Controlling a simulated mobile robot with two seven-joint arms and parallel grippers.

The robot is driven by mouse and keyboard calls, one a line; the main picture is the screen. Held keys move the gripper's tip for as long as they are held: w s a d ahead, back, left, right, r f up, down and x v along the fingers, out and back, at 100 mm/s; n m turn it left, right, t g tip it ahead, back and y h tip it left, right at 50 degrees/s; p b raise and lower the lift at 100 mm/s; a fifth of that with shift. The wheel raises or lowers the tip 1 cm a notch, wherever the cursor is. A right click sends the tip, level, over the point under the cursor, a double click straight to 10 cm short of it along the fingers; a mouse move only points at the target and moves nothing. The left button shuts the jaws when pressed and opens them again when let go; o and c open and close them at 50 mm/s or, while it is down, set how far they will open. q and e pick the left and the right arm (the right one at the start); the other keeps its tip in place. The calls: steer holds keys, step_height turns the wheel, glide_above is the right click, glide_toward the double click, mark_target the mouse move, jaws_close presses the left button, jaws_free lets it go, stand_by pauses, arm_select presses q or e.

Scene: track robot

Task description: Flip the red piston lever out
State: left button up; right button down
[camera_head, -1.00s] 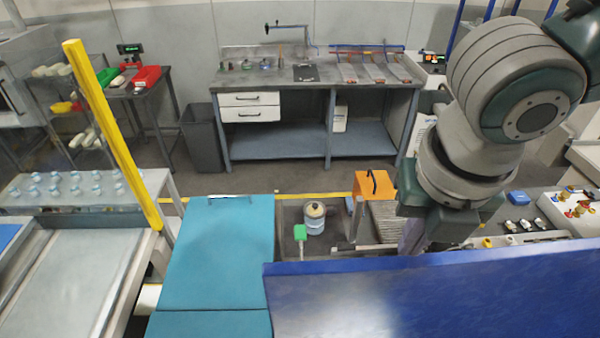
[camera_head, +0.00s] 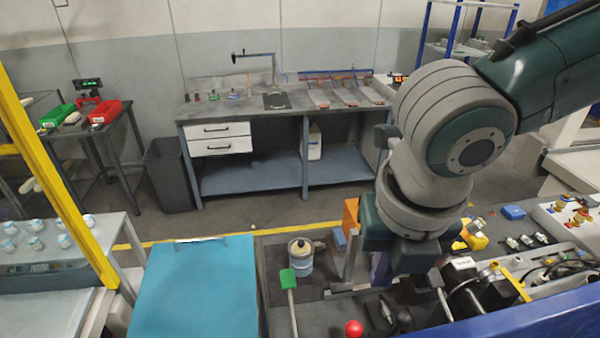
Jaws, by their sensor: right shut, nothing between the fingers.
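A red ball knob (camera_head: 353,328) shows at the bottom edge, right of centre. It looks like the end of the red piston lever; the rest of the lever is cut off or hard to make out. My right gripper (camera_head: 400,268) points down above the machine bed, up and to the right of the red knob and apart from it. It is shut with nothing in it. Its fingertips are hard to see against the dark parts. My left gripper is out of view.
A green-topped lever (camera_head: 288,280) stands left of the knob, beside a clear jar (camera_head: 300,257). A teal cover (camera_head: 195,290) lies further left. Black and yellow machine parts (camera_head: 490,285) crowd the right. A blue panel (camera_head: 520,318) edges the lower right.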

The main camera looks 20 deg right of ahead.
step_height(320, 180, down, 13)
steer(key=b, duration=1.1)
steer(key=shift+f, duration=0.15)
step_height(320, 180, down, 10)
steer(key=w, duration=0.1)
steer(key=shift+w+d, duration=0.35)
steer(key=shift+d, duration=0.1)
